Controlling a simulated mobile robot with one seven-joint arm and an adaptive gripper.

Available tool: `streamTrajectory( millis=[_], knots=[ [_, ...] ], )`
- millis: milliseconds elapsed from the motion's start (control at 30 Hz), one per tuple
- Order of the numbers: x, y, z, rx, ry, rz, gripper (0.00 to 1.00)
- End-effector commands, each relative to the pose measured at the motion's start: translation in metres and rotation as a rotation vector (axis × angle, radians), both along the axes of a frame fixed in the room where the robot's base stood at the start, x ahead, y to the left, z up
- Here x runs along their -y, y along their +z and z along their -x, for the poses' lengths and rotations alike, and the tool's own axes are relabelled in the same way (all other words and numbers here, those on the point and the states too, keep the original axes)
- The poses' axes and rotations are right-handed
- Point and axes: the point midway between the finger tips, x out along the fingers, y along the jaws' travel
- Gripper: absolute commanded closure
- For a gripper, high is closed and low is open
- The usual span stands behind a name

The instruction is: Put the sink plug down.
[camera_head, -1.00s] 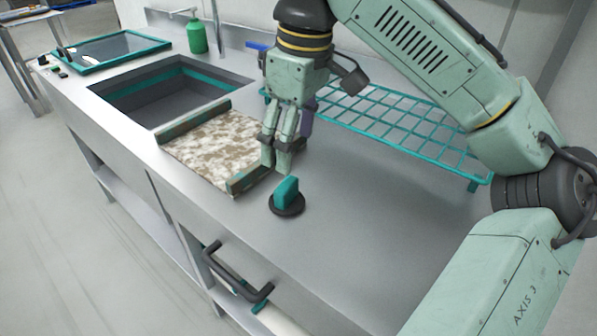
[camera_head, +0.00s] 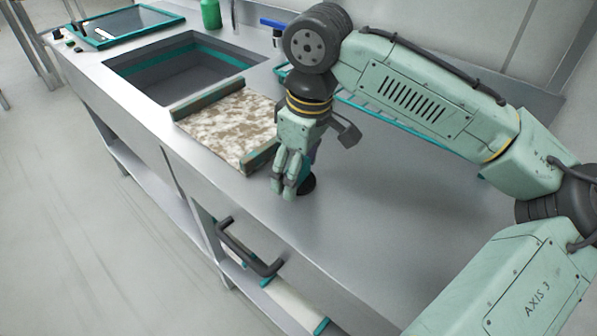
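The sink plug (camera_head: 308,184) sits on the grey counter to the right of the marbled board.
A marbled board with dark green end rails (camera_head: 225,122) lies left of my gripper, close to it. The sink basin (camera_head: 180,75) is beyond it. A teal wire rack (camera_head: 385,117) stands behind my arm. The counter (camera_head: 400,215) is clear to the right.

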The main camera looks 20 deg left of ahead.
Motion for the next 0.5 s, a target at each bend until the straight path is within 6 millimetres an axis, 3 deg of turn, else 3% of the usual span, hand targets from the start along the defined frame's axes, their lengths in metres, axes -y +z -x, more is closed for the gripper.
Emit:
streamTrajectory(
  millis=[167, 500],
  knots=[
    [0.0000, -0.0001, -0.0001, 0.000, 0.000, 0.000, 0.33],
    [0.0000, 0.0002, -0.0002, 0.000, 0.000, 0.000, 0.55]
  ],
)
